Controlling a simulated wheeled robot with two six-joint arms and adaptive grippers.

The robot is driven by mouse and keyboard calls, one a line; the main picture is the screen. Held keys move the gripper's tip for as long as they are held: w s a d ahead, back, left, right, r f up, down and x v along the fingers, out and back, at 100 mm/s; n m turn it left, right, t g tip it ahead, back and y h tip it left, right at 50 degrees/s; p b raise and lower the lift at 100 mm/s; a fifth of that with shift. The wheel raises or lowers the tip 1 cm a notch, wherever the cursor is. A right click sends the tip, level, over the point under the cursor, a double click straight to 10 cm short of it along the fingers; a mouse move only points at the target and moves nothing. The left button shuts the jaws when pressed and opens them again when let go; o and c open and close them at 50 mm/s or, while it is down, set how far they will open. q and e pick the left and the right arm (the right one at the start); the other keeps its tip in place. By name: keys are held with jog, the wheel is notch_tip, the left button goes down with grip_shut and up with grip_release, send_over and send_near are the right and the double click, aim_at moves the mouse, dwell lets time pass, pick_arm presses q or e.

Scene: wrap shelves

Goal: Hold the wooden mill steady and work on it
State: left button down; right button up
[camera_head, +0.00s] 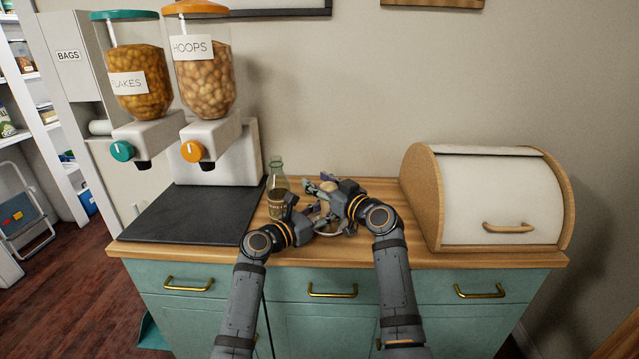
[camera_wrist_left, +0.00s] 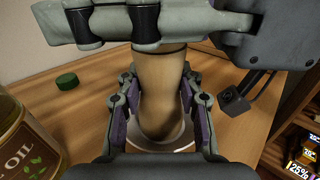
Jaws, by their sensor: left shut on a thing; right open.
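The wooden mill (camera_wrist_left: 160,90) stands upright in the left wrist view, its lower part inside a white round dish (camera_wrist_left: 186,140). My left gripper (camera_wrist_left: 160,105) is shut on the mill's body, one finger on each side. My right gripper (camera_wrist_left: 150,22) is across the mill's upper part, open, and hides its top in that view. In the head view the mill's pale top (camera_head: 328,186) shows between the fingers of my right gripper (camera_head: 324,188). My left gripper (camera_head: 318,222) is lower and nearer, and the mill's body is mostly hidden there.
An oil bottle (camera_head: 277,204) stands close left of the grippers. A green cap (camera_wrist_left: 67,81) lies on the counter. A dark mat (camera_head: 190,222) and two dispensers (camera_head: 205,75) are at left. A bread box (camera_head: 500,200) is at right, with bare counter before it.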

pick_arm(q)
jog(key=shift+f, duration=0.1)
pick_arm(e)
jog(key=c, duration=0.8)
pick_arm(q)
jog(key=shift+a, duration=0.1)
pick_arm(e)
grip_shut()
jog(key=shift+s+a+n+g+y, duration=0.15)
jog(key=shift+s+n+g+y, duration=0.1)
jog(key=shift+n+g+y, duration=0.8)
jog(key=shift+s+a+n+g+y, duration=0.2)
jog(key=shift+n+g+y, duration=0.5)
jog(key=shift+g, duration=0.6)
jog(key=shift+s+a+n+g+y, duration=0.1)
jog(key=shift+s+n+g+y, duration=0.2)
jog(key=shift+n+g+y, duration=0.65)
jog(key=o, duration=1.1)
grip_release()
jog(key=shift+c, duration=0.2)
